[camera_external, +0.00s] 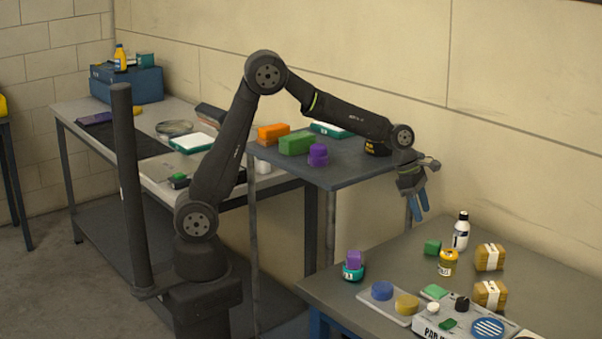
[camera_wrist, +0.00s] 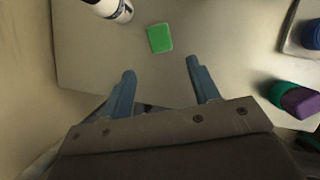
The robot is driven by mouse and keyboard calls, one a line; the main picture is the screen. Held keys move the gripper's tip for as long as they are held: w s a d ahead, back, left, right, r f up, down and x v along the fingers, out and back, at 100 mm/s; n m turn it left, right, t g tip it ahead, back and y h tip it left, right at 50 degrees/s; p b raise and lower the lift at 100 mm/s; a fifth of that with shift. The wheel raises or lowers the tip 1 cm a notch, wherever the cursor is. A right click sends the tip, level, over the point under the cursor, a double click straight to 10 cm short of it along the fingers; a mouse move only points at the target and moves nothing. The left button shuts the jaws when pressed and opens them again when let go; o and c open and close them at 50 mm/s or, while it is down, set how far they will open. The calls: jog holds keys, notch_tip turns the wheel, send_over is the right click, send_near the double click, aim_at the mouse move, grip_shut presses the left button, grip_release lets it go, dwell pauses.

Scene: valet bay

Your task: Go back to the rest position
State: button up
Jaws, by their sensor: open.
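My gripper (camera_external: 418,203) has blue fingers and hangs pointing down above the back left part of the right-hand table (camera_external: 400,262). Its fingers are apart with nothing between them, as the wrist view shows (camera_wrist: 158,85). A green block (camera_external: 432,247) lies on the table below and beyond the fingertips; it also shows in the wrist view (camera_wrist: 159,38). A white bottle with a black cap (camera_external: 461,232) stands beside the block. My arm is raised and bent, reaching across to the right.
A raised shelf (camera_external: 345,174) beside my forearm holds orange, green and purple pieces. On the right-hand table stand a yellow jar (camera_external: 447,264), boxes (camera_external: 490,257), a teal container with a purple block (camera_external: 354,260), a tray (camera_external: 368,298) and a panel device (camera_external: 450,325). A dark post (camera_external: 127,190) rises near my base.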

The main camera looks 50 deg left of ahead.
aim_at(431, 241)
jog(key=x, duration=1)
jog(key=shift+d+f, duration=0.1)
jog(key=shift+f, duration=0.2)
jog(key=shift+r, duration=1.95)
